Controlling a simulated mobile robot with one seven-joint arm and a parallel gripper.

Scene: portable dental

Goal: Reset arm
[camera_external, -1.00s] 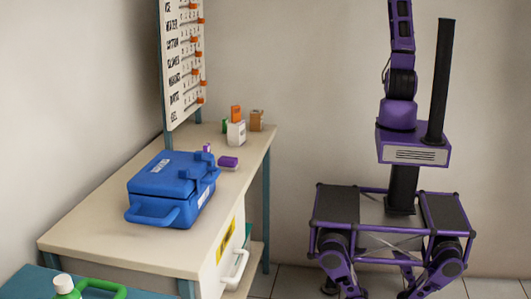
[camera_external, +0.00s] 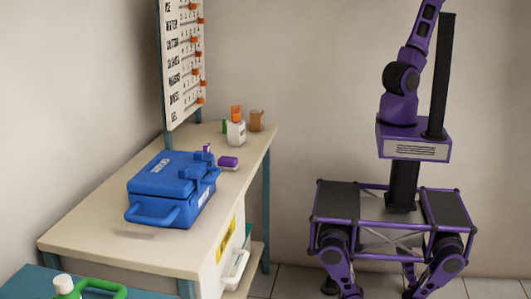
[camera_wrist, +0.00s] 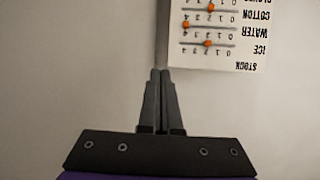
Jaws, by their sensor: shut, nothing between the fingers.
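My gripper (camera_wrist: 160,75) shows in the wrist view with its two dark fingers together, shut and empty. It points up at a bare wall beside the stock board (camera_wrist: 215,35), which appears upside down there. In the external view my arm rises from the purple base at the right and leaves the top of the picture, so the gripper is out of that view. The arm is well clear of the table.
A beige table (camera_external: 90,235) stands at the left with a closed blue case (camera_external: 172,188). The stock board (camera_external: 183,60) stands at the back.

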